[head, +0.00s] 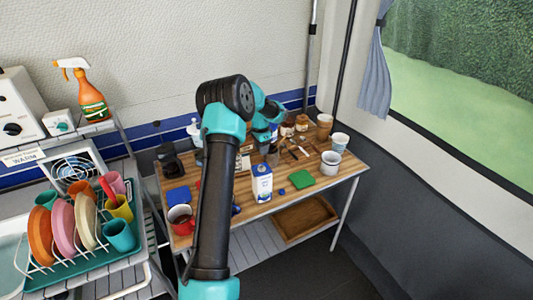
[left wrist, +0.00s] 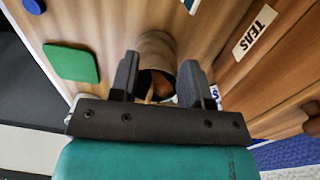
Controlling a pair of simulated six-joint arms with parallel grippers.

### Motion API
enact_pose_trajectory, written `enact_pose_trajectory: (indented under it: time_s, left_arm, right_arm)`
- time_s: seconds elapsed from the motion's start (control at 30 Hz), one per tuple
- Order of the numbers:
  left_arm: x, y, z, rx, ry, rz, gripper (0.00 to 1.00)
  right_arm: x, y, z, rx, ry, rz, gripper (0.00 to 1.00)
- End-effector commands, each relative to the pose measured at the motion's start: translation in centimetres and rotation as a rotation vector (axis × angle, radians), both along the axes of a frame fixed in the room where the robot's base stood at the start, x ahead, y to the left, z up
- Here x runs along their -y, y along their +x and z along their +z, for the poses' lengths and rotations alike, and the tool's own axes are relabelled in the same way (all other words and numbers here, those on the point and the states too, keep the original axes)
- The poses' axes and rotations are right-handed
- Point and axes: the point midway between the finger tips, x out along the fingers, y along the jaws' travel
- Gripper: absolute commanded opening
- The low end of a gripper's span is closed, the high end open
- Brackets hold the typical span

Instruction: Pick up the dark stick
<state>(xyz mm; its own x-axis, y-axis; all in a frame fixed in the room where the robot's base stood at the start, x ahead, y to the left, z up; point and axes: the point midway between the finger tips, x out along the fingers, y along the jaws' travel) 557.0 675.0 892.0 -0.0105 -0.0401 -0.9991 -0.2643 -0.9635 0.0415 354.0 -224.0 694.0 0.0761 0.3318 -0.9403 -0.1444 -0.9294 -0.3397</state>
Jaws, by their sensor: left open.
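My left gripper (head: 268,143) is over the back middle of the wooden table in the head view. In the left wrist view the left gripper (left wrist: 160,62) is open, its two dark fingers on either side of a grey-brown round container (left wrist: 157,44) with orange-brown, stick-like things inside. I cannot tell whether the fingers touch it. Thin dark stick-like items (head: 293,155) lie to the right of the gripper in the head view; they are too small to tell which is the dark stick. My right gripper is not in view.
A milk carton (head: 262,184), a green square (head: 301,179) and white cups (head: 331,162) stand or lie on the table. Jars (head: 301,122) are at the back. A dish rack (head: 75,255) with plates is at left.

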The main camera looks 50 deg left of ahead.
Motion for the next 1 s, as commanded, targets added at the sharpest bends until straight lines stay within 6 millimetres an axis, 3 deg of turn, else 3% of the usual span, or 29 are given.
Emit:
enact_pose_trajectory:
  time_s: [0.43,0.87,1.0]
  left_arm:
    - [0.02,0.00,0.00,0.000,0.000,-0.001,0.43]
    - [0.02,0.00,0.01,0.000,0.000,-0.001,0.02]
    - [0.02,0.00,0.01,0.000,0.000,-0.001,0.00]
  right_arm:
    - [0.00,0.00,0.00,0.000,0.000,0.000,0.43]
    - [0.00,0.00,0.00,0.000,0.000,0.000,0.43]
    - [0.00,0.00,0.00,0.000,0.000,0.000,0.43]
